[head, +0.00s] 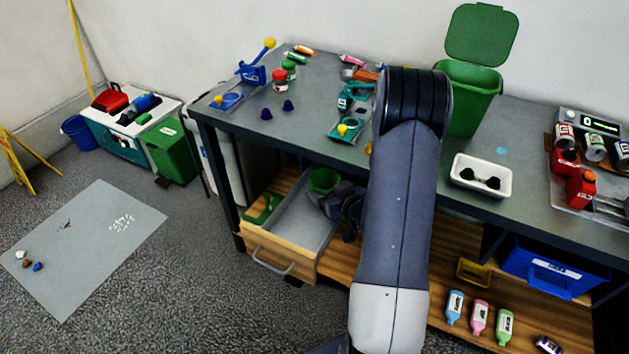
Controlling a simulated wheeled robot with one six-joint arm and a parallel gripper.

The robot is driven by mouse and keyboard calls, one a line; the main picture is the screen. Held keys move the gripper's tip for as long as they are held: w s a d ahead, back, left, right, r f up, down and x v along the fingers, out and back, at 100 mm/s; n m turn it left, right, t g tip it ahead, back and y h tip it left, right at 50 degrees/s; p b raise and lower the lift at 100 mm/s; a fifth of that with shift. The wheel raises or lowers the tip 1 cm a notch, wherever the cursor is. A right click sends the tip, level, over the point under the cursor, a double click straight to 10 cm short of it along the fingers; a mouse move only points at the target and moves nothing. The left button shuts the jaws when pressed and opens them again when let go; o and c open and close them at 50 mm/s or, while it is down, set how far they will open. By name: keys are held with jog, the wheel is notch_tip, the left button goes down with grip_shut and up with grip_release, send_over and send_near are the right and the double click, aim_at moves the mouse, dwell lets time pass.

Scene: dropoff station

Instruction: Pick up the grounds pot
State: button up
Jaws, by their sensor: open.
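A small green pot (323,181), which looks like the grounds pot, stands in the open drawer (296,222) under the bench. Its rim faces up and its lower right side is covered by dark parts of my arm's end. My gripper (338,200) reaches down from behind my forearm to the drawer, right beside the pot. It is open. The fingertips are dark and partly hidden, so I cannot tell whether they touch the pot or go around it.
The bench top (310,110) lies just above the drawer. A large green bin (470,95) and a white tray (481,176) stand on the bench. Several bottles (480,316) stand on the lower shelf.

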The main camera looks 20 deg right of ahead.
jog(key=shift+w+f, duration=0.1)
jog(key=shift+w, duration=0.15)
jog(key=shift+s, duration=0.15)
jog(key=shift+c, duration=0.6)
jog(key=c, duration=0.5)
jog(key=shift+r, duration=0.2)
